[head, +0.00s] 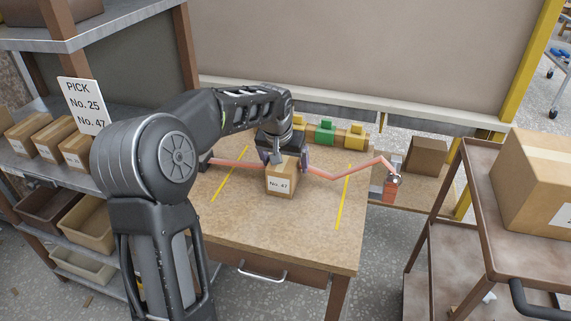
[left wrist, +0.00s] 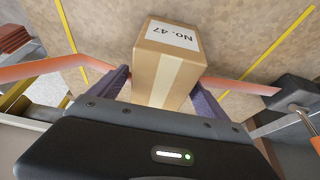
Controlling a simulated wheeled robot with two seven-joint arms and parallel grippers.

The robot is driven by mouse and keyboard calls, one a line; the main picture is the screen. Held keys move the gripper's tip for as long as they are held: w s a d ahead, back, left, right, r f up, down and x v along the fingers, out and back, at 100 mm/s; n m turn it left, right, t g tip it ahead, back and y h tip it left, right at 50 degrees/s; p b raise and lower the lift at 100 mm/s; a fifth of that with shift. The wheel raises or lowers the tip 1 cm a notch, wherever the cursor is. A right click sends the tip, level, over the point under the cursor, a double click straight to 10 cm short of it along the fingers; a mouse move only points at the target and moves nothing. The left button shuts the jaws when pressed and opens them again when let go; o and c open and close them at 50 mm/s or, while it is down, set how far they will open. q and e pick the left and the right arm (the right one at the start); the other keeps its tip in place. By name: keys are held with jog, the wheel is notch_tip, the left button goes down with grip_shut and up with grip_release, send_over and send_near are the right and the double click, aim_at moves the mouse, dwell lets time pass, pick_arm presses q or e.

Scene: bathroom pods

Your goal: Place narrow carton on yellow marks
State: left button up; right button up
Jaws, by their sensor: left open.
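The narrow carton (head: 281,182), labelled No. 47, stands upright on the wooden table (head: 290,232), between two yellow marks. The left yellow mark (head: 230,173) and the right yellow mark (head: 343,196) are slanted lines on the tabletop. My left gripper (head: 283,159) is over the back of the carton. In the left wrist view the carton (left wrist: 168,66) lies between and just beyond the two purple fingers of the open gripper (left wrist: 160,92). Whether the fingers touch it is not clear. My right gripper is not in view.
A shelf with several cartons (head: 36,133) and a PICK sign (head: 83,105) stands at left. A reddish bar (head: 345,170) crosses behind the carton. A cart with a large carton (head: 538,185) stands at right.

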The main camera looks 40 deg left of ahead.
pick_arm(q)
jog(key=v, duration=1)
jog(key=shift+s+d+r, duration=0.1)
jog(key=shift+s+r, duration=0.05)
jog(key=shift+r, duration=0.2)
